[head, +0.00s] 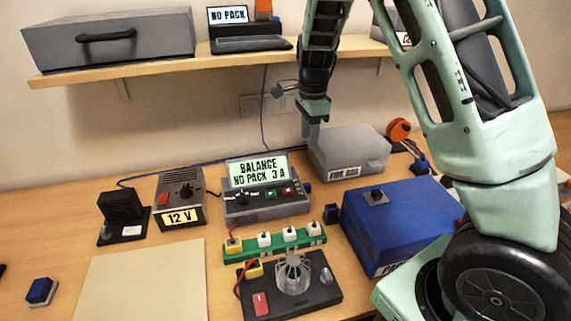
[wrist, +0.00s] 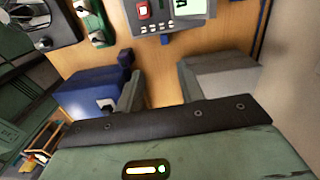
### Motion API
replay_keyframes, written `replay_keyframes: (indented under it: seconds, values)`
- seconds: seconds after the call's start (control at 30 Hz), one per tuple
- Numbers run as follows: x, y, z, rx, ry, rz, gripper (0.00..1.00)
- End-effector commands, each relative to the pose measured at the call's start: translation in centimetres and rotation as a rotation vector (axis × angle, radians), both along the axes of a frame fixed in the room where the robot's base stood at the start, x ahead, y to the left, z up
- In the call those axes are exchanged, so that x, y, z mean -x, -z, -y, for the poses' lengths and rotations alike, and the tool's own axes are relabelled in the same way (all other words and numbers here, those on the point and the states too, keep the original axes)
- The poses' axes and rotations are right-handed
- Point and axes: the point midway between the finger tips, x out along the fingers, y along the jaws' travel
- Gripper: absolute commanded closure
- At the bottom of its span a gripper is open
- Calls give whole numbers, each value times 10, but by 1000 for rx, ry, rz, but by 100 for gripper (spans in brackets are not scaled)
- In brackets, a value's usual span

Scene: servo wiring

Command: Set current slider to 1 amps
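The charger (head: 265,205) stands mid-table. Its lit display (head: 257,170) reads "BALANCE NO PACK 3 A". A knob and small red and green buttons sit below the display. A small blue part (head: 308,188) shows at its right end; I cannot tell whether it is the current slider. The charger also shows at the top of the wrist view (wrist: 178,20). My gripper (head: 312,138) hangs behind and right of the charger, above the table by the grey fire bag box. In the wrist view my gripper (wrist: 160,80) has its fingers apart, with bare wood between them.
The fire bag box (head: 348,150) stands right of the charger, and a blue box (head: 390,230) is in front of it. A green strip with white plugs (head: 275,243) lies before the charger. The 12 V supply (head: 180,195) is to its left. A shelf (head: 170,62) runs above.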

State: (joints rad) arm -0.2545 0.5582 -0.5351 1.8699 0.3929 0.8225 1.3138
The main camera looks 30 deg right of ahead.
Motion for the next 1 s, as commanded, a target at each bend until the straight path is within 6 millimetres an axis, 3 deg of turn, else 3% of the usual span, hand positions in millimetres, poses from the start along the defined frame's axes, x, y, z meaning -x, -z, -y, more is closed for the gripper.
replay_keyframes:
  seconds: [0.1, 0.27, 0.8, 1.0]
  values:
    - [-3, 2, 11, 13, 55, -1, 62]
    - [-3, 22, 11, 12, 56, -2, 62]
    - [-2, 132, 11, 11, 53, -3, 62]
    - [-2, 160, 10, 12, 52, 0, 62]
